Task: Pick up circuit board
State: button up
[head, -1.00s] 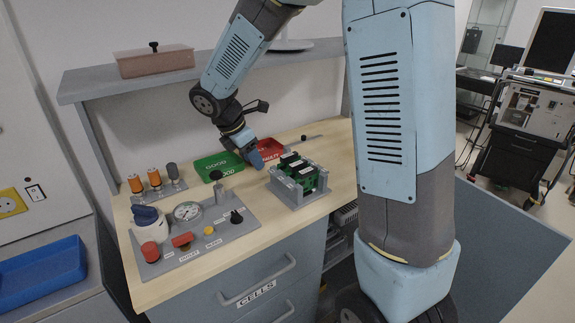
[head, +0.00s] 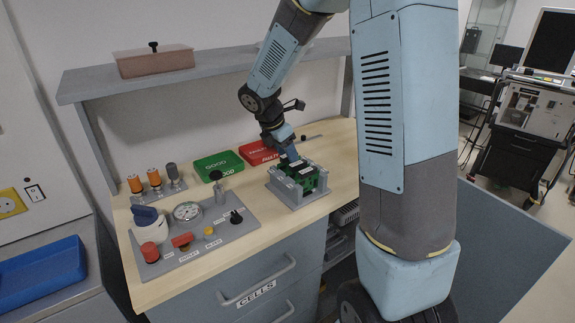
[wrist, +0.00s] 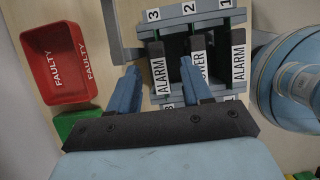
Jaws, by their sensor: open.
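Several circuit boards stand upright in a grey rack (head: 292,200) on the wooden bench. They are green with black edges. In the wrist view the edges carry white labels: a left ALARM board (wrist: 157,72), a POWER board (wrist: 198,55) in the middle and a right ALARM board (wrist: 238,60). The rack is numbered 3, 2, 1 from left to right. My gripper (head: 289,157) is over the rack, pointing down. In the wrist view its blue fingers (wrist: 160,68) are apart. The left ALARM board shows between them, and the right finger partly covers POWER. Contact cannot be told.
A red FAULTY tray (head: 258,152) and a green GOOD tray (head: 220,166) sit behind the rack. A grey panel (head: 215,232) with gauge and knobs lies to the left. A shelf (head: 200,75) runs above the bench. Bare bench shows at the right (head: 340,150).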

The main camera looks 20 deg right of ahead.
jog(key=x, duration=0.2)
jog(key=shift+d+f, duration=0.2)
jog(key=shift+s+f, duration=0.1)
jog(key=shift+s, duration=0.05)
jog(key=shift+d, duration=0.1)
jog(key=shift+c, duration=0.2)
jog(key=shift+s+d+f, duration=0.1)
jog(key=c, duration=0.6)
jog(key=shift+f, duration=0.1)
jog(key=shift+c, duration=0.6)
jog(key=shift+w, duration=0.25)
grip_shut()
